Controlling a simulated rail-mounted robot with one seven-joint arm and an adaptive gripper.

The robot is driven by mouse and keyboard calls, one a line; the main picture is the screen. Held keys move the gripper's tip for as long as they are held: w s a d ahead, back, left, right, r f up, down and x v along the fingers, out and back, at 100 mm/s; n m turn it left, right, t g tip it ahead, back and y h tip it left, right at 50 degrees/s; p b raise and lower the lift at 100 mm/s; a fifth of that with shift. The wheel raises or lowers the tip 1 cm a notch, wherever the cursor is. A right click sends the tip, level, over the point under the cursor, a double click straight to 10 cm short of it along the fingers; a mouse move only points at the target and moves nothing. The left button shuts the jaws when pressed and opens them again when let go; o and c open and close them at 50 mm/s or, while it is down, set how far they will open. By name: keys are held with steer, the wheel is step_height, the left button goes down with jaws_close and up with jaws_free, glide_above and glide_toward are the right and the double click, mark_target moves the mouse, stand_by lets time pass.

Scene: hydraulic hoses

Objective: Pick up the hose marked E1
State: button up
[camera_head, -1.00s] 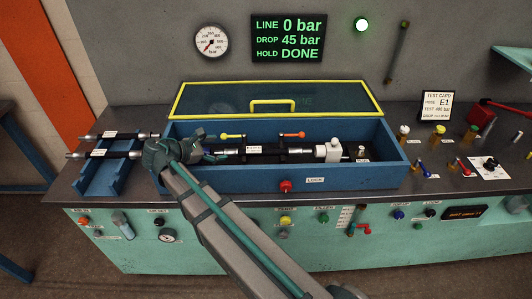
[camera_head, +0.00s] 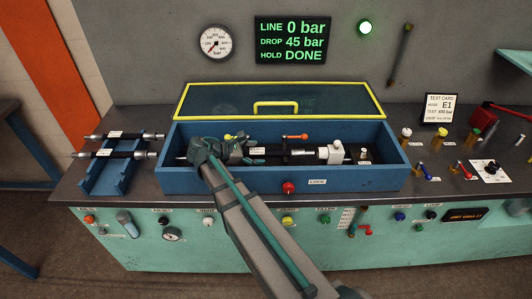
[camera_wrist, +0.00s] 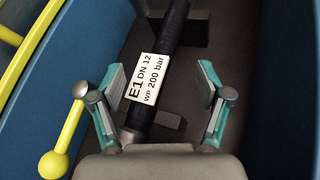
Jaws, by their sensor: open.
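The hose marked E1 (camera_wrist: 169,38) is black, with a white label reading E1, DN 12, WP 200 bar. It lies in the blue box (camera_head: 350,180), whose lid (camera_head: 330,101) stands open. In the head view the hose (camera_head: 274,153) is partly hidden by my arm. My gripper (camera_wrist: 158,95) is open and empty above the hose. In the wrist view its two fingers stand on either side of the label, with visible room to both. My gripper (camera_head: 242,150) also shows over the left part of the box.
A yellow lever (camera_wrist: 68,124) rises close beside the left finger, near the box wall. An orange-tipped lever (camera_head: 295,137) and a white fitting (camera_head: 334,153) are further right. Two other hoses (camera_head: 120,154) lie on a blue rack at the left. The display reads 0 bar.

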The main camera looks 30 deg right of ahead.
mark_target(260, 152)
steer(key=shift+p+x, duration=0.65)
steer(key=shift+x, duration=1.3)
steer(key=shift+w, duration=0.15)
steer(key=shift+c, duration=0.2)
jaws_close()
